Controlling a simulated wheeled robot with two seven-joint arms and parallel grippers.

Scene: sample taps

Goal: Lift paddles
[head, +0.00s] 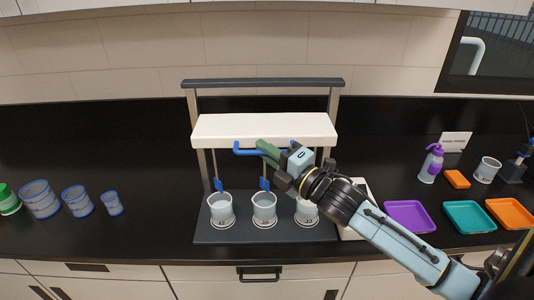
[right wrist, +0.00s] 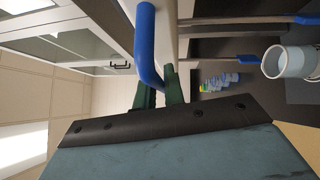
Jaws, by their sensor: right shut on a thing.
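The stirrer stand has a white head block (head: 265,131) above a dark base (head: 240,238). A blue bar handle (head: 244,151) sticks out from the block's front; it also shows in the right wrist view (right wrist: 147,40). My right gripper (head: 265,149), with green fingers, is shut on this handle. Two thin rods hang from the block with blue paddles (head: 219,185) and (head: 265,184) at about the rims of the left cup (head: 221,209) and middle cup (head: 264,207). My gripper partly covers the right cup (head: 306,211), and its paddle is hidden. My left gripper is out of view.
Several blue-rimmed cups (head: 76,200) stand at the left. Purple (head: 408,216), teal (head: 469,217) and orange (head: 509,213) trays lie at the right. A purple-topped spray bottle (head: 431,164) and an orange block (head: 457,179) are behind them. The front left counter is clear.

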